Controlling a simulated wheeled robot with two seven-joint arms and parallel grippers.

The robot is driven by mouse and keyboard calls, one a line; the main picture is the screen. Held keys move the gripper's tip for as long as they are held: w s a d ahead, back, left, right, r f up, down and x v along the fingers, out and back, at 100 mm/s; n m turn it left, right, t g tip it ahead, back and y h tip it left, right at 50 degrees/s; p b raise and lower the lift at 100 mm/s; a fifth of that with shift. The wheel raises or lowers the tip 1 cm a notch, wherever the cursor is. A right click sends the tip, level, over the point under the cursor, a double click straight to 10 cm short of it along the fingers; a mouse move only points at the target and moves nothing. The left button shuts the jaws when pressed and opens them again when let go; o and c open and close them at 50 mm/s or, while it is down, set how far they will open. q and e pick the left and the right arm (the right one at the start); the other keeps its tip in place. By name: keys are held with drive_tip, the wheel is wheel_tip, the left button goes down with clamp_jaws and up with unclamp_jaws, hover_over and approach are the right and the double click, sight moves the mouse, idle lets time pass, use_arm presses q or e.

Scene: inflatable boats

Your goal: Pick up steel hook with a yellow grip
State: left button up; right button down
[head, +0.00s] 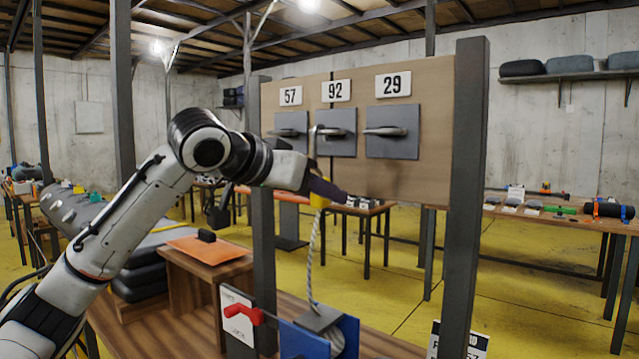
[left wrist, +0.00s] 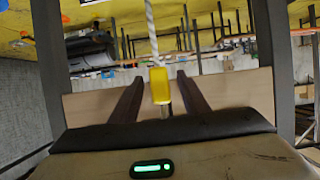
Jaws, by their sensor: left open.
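The steel hook (head: 315,150) hangs by its bent top at the plate under number 92. Its yellow grip (head: 319,201) is at the lower end, with a grey rope (head: 313,265) running down from it. My left gripper (head: 326,188) reaches in from the left at the height of the grip and hides part of the hook. In the left wrist view the yellow grip (left wrist: 159,86) stands between the two open fingers (left wrist: 160,82), with a gap visible on each side. The short steel shank below it in that view is partly visible. My right gripper is in neither view.
A wooden board (head: 435,150) carries plates 57, 92 and 29 with steel handles, between dark posts (head: 465,200). Below are a blue holder (head: 303,342) and a red lever (head: 243,313). An orange mat (head: 208,250) lies on a bench at left. Tables stand behind.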

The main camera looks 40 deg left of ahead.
use_arm(q)
clamp_jaws()
idle(0.3)
